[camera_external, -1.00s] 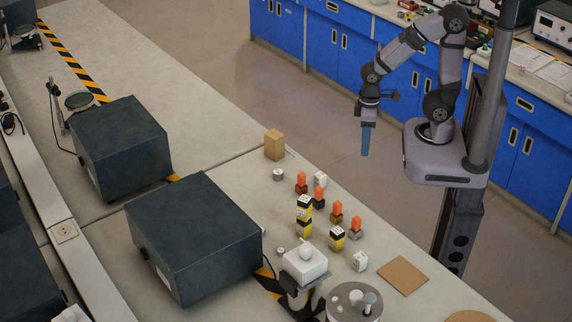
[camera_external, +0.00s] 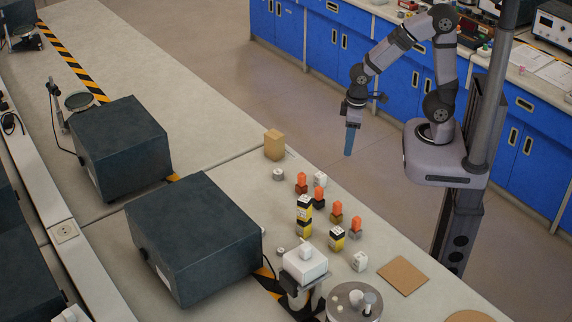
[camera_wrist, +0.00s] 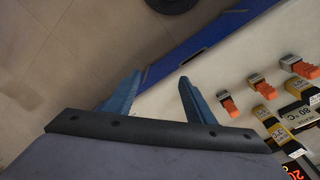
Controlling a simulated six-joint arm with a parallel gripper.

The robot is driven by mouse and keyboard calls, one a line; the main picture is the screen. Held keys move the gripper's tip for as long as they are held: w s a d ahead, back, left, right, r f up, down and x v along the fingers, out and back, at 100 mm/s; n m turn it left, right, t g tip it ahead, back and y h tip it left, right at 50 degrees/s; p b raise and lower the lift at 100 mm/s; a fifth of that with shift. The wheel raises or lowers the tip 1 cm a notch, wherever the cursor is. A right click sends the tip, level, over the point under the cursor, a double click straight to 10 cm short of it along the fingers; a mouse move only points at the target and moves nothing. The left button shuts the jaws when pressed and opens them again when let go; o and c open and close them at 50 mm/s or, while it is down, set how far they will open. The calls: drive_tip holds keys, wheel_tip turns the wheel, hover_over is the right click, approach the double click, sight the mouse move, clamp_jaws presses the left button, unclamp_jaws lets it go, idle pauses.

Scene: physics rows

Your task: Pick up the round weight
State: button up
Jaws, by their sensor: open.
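My gripper (camera_external: 349,146) hangs with its blue fingers pointing down, near the bench's right edge and apart from everything. In the wrist view its two fingers (camera_wrist: 159,84) stand wide apart with nothing between them. A small grey round piece (camera_external: 278,174), which looks like the round weight, stands on the bench beside a tan box. A second small pale round piece (camera_external: 281,251) lies by the dark box; I cannot tell surely which is the weight. Neither shows clearly in the wrist view.
Several orange-topped and yellow-black blocks (camera_external: 304,215) stand mid-bench; some show at right in the wrist view (camera_wrist: 298,66). The tan box (camera_external: 274,145) is at the bench's edge. A large dark box (camera_external: 195,240) stands left. A round metal plate (camera_external: 340,312) and white-topped device (camera_external: 304,264) are in front.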

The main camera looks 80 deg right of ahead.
sight(278, 171)
drive_tip(key=w+a+f+t, duration=0.1)
drive_tip(key=w+a+t, duration=0.15)
drive_tip(key=w, duration=0.75)
drive_tip(key=w+a+f+t, duration=0.1)
drive_tip(key=w+a+f, duration=0.15)
drive_tip(key=w, duration=0.65)
drive_tip(key=shift+m, duration=0.4)
drive_tip(key=shift+a+p+x, duration=0.15)
drive_tip(key=shift+a+x, duration=0.05)
drive_tip(key=shift+x, duration=1.4)
drive_tip(key=shift+a+p+x, duration=0.15)
drive_tip(key=shift+a+x, duration=0.05)
drive_tip(key=shift+x, duration=1.45)
drive_tip(key=shift+w, duration=0.15)
drive_tip(key=shift+r, duration=0.1)
clamp_jaws()
drive_tip(key=shift+r, duration=0.1)
